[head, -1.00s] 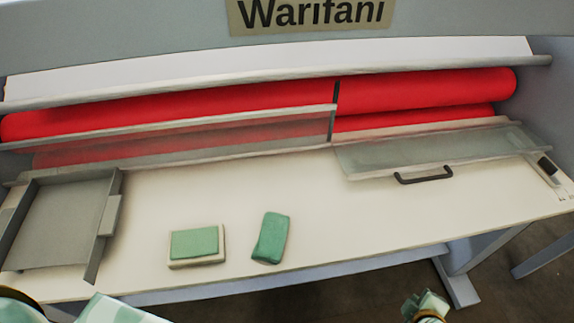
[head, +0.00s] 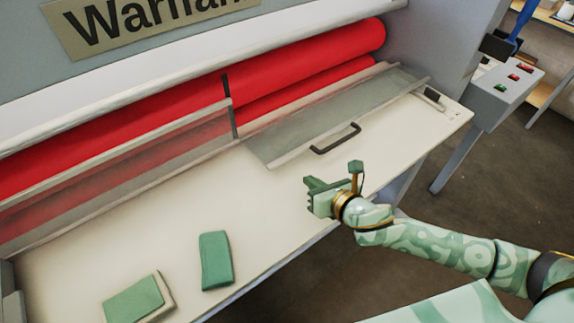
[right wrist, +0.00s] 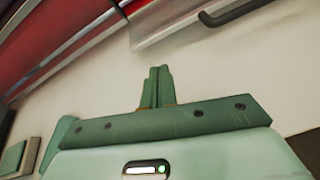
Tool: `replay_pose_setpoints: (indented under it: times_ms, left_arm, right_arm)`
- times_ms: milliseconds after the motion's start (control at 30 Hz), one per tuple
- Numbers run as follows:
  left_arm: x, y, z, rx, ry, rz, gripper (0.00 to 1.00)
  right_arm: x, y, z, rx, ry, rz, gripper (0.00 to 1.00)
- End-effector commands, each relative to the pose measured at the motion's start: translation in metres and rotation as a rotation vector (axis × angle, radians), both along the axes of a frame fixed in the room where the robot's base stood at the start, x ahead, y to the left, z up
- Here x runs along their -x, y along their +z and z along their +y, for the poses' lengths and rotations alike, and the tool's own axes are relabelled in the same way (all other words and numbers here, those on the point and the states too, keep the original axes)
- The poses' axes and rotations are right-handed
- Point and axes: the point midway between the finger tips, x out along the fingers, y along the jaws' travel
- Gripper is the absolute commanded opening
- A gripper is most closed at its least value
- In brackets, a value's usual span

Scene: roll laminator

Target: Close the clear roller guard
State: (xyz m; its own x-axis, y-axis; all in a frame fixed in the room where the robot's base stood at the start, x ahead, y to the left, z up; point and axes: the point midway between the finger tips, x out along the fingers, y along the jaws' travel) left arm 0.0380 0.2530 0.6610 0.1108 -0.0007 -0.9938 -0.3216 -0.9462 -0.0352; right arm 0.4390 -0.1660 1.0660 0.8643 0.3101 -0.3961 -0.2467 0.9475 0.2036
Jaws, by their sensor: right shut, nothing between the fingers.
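The clear roller guard (head: 330,112) is a see-through panel lying folded down, nearly flat, on the table in front of the right part of the red rollers. Its dark handle (head: 336,139) is on the near edge, and shows at the top of the right wrist view (right wrist: 232,12). My right gripper (head: 309,183) is shut and empty over the table's front edge, just nearer than the handle and apart from it. Its closed fingers (right wrist: 157,86) point toward the guard in the right wrist view. My left gripper is out of view.
Red rollers (head: 300,78) are exposed behind the guard. A second clear panel (head: 120,155) stands upright over the left part. A green block (head: 215,260) and a green-topped pad (head: 138,300) lie on the white table (head: 190,205). A control box (head: 503,92) stands at right.

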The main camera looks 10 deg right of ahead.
Motion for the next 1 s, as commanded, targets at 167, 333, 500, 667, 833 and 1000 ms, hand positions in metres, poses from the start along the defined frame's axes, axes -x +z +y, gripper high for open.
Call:
replay_pose_setpoints:
  times_ms: [167,333,500,667,833,1000]
  left_arm:
    - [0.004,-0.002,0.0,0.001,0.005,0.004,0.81]
    - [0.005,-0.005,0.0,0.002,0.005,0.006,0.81]
    - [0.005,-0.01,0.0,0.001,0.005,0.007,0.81]
    - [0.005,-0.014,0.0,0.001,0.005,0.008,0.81]
    - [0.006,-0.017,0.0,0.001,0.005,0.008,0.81]
    - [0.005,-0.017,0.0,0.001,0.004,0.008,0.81]
  right_arm:
    - [-0.008,-0.005,-0.007,0.187,0.134,-0.071,0.0]
    - [-0.024,-0.013,0.0,0.196,0.139,-0.076,0.0]
    - [-0.051,-0.026,0.011,0.193,0.137,-0.074,0.0]
    - [-0.073,-0.037,0.02,0.192,0.137,-0.072,0.0]
    - [-0.087,-0.043,0.026,0.192,0.137,-0.072,0.0]
    - [-0.09,-0.044,0.027,0.194,0.137,-0.072,0.0]
